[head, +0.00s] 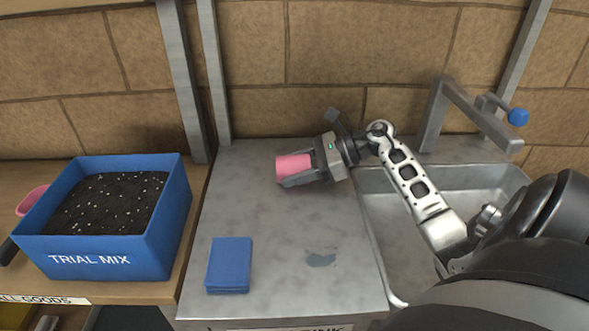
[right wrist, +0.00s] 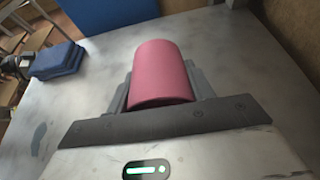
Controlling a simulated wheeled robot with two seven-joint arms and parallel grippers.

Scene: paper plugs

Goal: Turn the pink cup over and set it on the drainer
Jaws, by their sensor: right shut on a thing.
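The pink cup (head: 292,166) lies on its side in my right gripper (head: 300,168), which is shut on it. The gripper reaches in from the right over the back part of the grey metal drainer (head: 275,225), beside the sink. In the right wrist view the cup (right wrist: 160,72) sits between the two fingers (right wrist: 160,88), its long side pointing away from the wrist. I cannot tell which end is the mouth, or whether the cup touches the metal. My left gripper is not in view in the head view.
A blue bin of dark soil marked TRIAL MIX (head: 105,250) stands left of the drainer. A blue folded cloth or sponge (head: 229,264) lies at the front left. The sink (head: 400,250) and tap (head: 470,110) are at right. The drainer's middle is clear except for a dark patch (head: 320,259).

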